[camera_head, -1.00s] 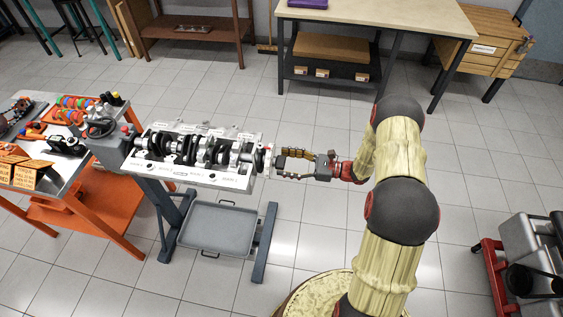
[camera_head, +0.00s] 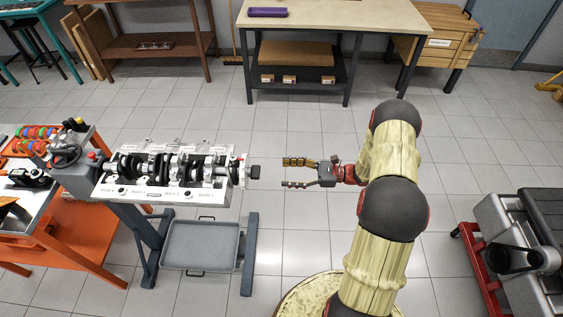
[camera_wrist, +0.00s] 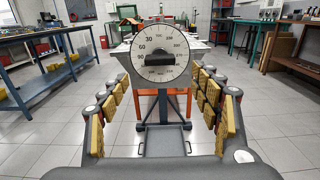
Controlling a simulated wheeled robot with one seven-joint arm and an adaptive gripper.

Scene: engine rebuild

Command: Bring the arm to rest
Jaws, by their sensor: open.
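My gripper (camera_head: 300,174) is open and empty in the head view, in free air to the right of the engine block. Its fingers point left at the block, with a clear gap between. In the wrist view my gripper (camera_wrist: 165,112) shows its padded fingers spread wide on both sides. Between them, farther off, is a round white dial (camera_wrist: 160,45) with a dark bar across its middle. The engine block (camera_head: 150,186) with a crankshaft sits on a stand. In the head view a dark square piece (camera_head: 255,171) sticks out at the block's right end.
A grey drip tray (camera_head: 200,262) lies low on the stand. An orange-legged work table (camera_head: 75,215) stands at left. A workbench (camera_head: 340,14) and a wooden cabinet (camera_head: 436,42) stand behind. A grey machine on a red frame (camera_head: 480,262) is at right. The floor around my gripper is clear.

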